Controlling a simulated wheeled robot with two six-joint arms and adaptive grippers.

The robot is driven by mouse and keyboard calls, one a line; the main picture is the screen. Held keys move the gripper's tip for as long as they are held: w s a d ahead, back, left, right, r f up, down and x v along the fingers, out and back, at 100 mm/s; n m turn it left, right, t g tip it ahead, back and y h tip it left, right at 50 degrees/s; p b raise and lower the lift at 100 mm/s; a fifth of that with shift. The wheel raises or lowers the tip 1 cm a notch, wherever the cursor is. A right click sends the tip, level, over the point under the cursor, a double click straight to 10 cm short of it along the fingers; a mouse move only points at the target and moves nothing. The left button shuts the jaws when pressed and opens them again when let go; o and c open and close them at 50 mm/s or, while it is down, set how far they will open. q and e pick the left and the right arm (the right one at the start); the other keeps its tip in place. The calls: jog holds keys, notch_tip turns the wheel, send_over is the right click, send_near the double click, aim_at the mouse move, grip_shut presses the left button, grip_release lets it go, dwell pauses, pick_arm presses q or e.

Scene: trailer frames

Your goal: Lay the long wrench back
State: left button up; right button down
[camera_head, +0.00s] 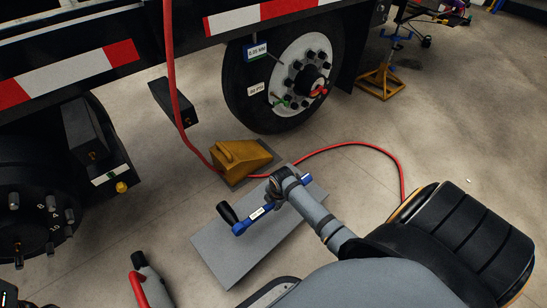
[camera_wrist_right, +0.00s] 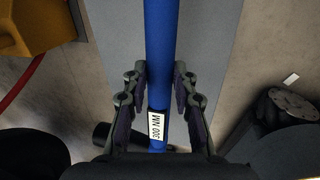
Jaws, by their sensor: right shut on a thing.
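The long wrench (camera_head: 240,226) is a blue bar with a white label and a black end. My right gripper (camera_head: 284,190) is shut around its blue shaft (camera_wrist_right: 159,40), above the label. The wrench is over a flat grey panel (camera_head: 228,268) on the floor; I cannot tell if it touches it. In the right wrist view the shaft runs upright between the fingers of my right gripper (camera_wrist_right: 160,85), and the panel (camera_wrist_right: 210,35) is behind it. My left gripper is not in view.
A yellow wheel chock (camera_head: 238,160) stands just behind the panel, near the trailer wheel (camera_head: 300,62). A red hose (camera_head: 385,150) curves across the floor. A grey tool (camera_head: 152,287) with a red hose lies at front left. A yellow stand (camera_head: 380,82) is at back right.

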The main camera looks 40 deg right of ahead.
jog(key=shift+r, duration=0.1)
jog(key=shift+r+p, duration=0.1)
jog(key=shift+p, duration=0.2)
jog(key=shift+s+b+x, duration=0.25)
jog(key=shift+b+x, duration=0.35)
jog(key=shift+x, duration=0.65)
jog(key=shift+s+b+x, duration=0.25)
jog(key=shift+b+x, duration=0.35)
jog(key=shift+x, duration=0.6)
jog(key=shift+s+b+x, duration=0.25)
jog(key=shift+b+x, duration=0.35)
jog(key=shift+x, duration=0.65)
jog(key=shift+f, duration=0.55)
jog(key=c, duration=1)
grip_release()
jog(key=shift+s+f, duration=0.1)
jog(key=shift+s, duration=0.05)
jog(key=v, duration=1.2)
